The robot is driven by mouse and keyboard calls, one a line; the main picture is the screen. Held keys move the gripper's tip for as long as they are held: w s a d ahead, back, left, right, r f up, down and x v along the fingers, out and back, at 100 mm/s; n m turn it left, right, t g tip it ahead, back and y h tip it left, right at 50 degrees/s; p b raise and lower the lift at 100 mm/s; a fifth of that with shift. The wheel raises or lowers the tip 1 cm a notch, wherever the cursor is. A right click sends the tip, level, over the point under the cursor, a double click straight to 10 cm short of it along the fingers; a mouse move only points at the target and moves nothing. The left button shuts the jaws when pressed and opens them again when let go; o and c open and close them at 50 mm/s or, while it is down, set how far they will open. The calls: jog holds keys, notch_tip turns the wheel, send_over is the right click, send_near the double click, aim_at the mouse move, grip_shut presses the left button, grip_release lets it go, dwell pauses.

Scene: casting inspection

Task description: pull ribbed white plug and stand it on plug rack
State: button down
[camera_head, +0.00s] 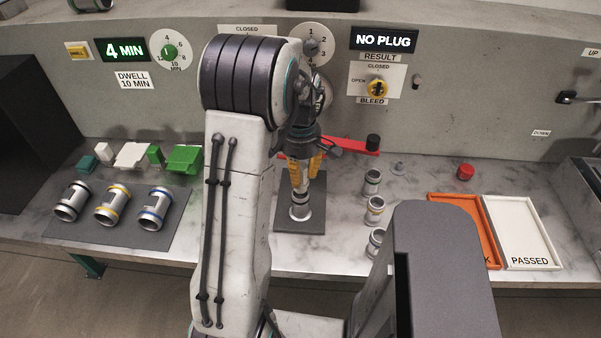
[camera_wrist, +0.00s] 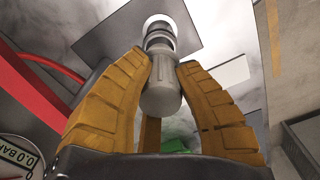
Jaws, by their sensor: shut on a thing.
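My gripper (camera_head: 301,170), with amber fingers, points down over a dark plate (camera_head: 315,222) on the bench. In the wrist view my gripper (camera_wrist: 162,64) is shut on a pale grey-white plug (camera_wrist: 161,96) with a ribbed side. Beyond the plug is a darker ring and a metal cylindrical fitting (camera_head: 300,208) that stands upright on the plate. The plug is in line with the fitting; I cannot tell whether they still touch. My fingers hide part of the plug in the head view. I cannot make out which thing is the plug rack.
A red bar (camera_head: 352,146) with a black knob lies behind my gripper. Several small metal cylinders (camera_head: 375,208) stand in a row at right. An orange tray (camera_head: 475,213) and a white PASSED tray (camera_head: 521,232) lie further right. Three banded castings (camera_head: 112,207) lie on a grey mat at left.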

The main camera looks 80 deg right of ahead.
aim_at(301, 166)
jog(key=shift+r+p, duration=1.4)
jog(key=shift+r, duration=0.55)
jog(key=shift+n, duration=0.4)
jog(key=w+f, duration=0.1)
jog(key=w, duration=0.4)
jog(key=w+f, duration=0.1)
jog(key=w, duration=0.5)
jog(key=w+a, duration=0.1)
jog(key=w, duration=0.5)
jog(key=shift+w+a+f, duration=0.1)
jog(key=shift+w+f, duration=0.05)
jog(key=shift+f, duration=0.25)
jog(key=w+a+f, duration=0.1)
jog(key=w+a, duration=0.3)
jog(key=w, duration=0.4)
jog(key=w+a+f, duration=0.2)
jog(key=w+a, duration=0.3)
jog(key=w, duration=0.3)
jog(key=w+a+f, duration=0.1)
jog(key=w+a, duration=0.3)
jog(key=a, duration=0.6)
jog(key=w+a+f+n, duration=0.1)
jog(key=w+a, duration=0.4)
jog(key=a, duration=0.5)
jog(key=w+a+f, duration=0.3)
jog(key=w+a, duration=0.1)
jog(key=a, duration=0.5)
jog(key=shift+w+a, duration=0.2)
jog(key=shift+a, duration=0.2)
jog(key=shift+w, duration=0.1)
